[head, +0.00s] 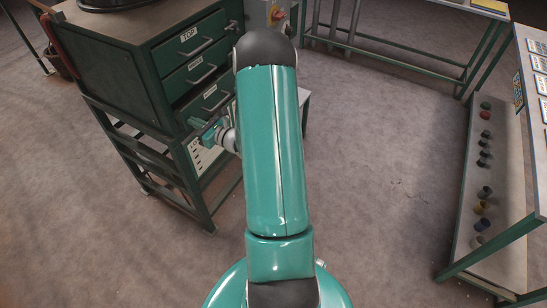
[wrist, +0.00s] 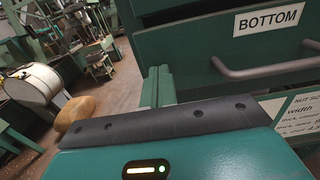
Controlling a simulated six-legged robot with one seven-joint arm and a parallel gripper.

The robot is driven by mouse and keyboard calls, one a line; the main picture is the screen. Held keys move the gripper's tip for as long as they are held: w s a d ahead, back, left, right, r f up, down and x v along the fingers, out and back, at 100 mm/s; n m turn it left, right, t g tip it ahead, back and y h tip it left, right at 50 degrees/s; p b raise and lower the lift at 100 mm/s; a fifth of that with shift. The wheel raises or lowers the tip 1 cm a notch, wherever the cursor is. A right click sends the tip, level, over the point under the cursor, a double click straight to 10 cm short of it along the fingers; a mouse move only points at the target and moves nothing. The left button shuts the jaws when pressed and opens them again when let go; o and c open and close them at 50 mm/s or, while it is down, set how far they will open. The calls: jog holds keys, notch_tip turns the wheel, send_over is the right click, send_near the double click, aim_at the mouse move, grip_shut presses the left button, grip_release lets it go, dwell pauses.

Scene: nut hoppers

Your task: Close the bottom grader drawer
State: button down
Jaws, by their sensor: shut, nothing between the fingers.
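The bottom drawer (wrist: 212,58) is the lowest of three green drawers in the cabinet, with a white BOTTOM label (wrist: 268,19) and a grey bar handle (wrist: 262,70). A dark gap shows above its front in the wrist view, so it seems to stand out from the cabinet; how far is hard to tell. In the head view my arm partly covers this drawer (head: 208,103). My gripper (head: 206,128) is shut and empty, just below the drawer front. In the wrist view its fingers (wrist: 157,84) are left of the handle; contact cannot be told.
The top drawer (head: 190,42) and middle drawer (head: 192,72) are above. A white printed panel (head: 205,150) sits below the drawers on the green frame. The floor between is clear.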

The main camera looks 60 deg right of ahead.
aim_at(185, 117)
jog(key=w, duration=0.4)
jog(key=shift+w+r, duration=0.25)
jog(key=shift+w, duration=0.1)
jog(key=shift+w+a, duration=0.15)
